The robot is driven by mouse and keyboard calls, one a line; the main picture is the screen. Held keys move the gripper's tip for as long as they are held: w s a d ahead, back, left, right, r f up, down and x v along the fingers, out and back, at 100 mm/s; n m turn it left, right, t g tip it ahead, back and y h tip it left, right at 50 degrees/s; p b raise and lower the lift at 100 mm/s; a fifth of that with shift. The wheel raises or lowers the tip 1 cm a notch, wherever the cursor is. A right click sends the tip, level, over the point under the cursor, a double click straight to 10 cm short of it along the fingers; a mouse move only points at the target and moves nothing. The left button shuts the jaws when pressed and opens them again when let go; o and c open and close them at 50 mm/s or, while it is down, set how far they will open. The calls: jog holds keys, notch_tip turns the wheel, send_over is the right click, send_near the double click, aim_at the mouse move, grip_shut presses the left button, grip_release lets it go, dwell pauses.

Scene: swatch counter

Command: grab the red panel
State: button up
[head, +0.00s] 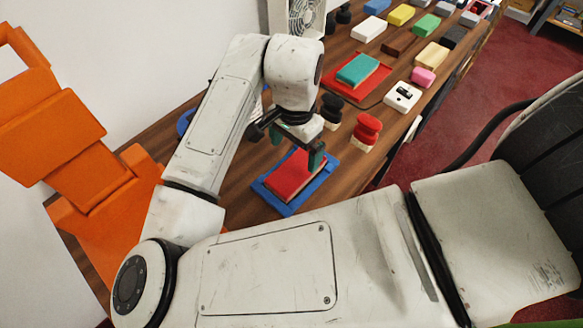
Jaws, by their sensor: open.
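The red panel (290,178) is a flat red slab lying on a blue tray (325,179) on the wooden counter. Only the head view is given. My gripper (299,156) has dark green fingers and is open. It points down over the far part of the red panel, with its fingertips near the panel's top and far edge. I cannot tell whether the fingers touch the panel. The near part of the panel is in plain view; part of its far side is hidden behind my gripper.
A red-topped stamp (366,129) and a black-topped one (331,107) stand just beyond the tray. A green block (358,69) lies on a red tray (374,84) farther back. Several coloured blocks fill the far counter (382,122). An orange structure (75,140) stands at left.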

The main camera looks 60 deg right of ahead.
aim_at(296, 168)
notch_tip(296, 168, down, 2)
jog(key=shift+w+f, duration=0.1)
jog(key=shift+f, duration=0.05)
jog(key=shift+s+d+f+p, duration=0.1)
jog(key=shift+f+p, duration=0.1)
jog(key=shift+f, duration=1.25)
jog(key=shift+s+d+f+p, duration=0.1)
jog(key=shift+f+p, duration=0.1)
jog(key=shift+f, duration=1.2)
jog(key=shift+c, duration=0.3)
jog(key=c, duration=0.9)
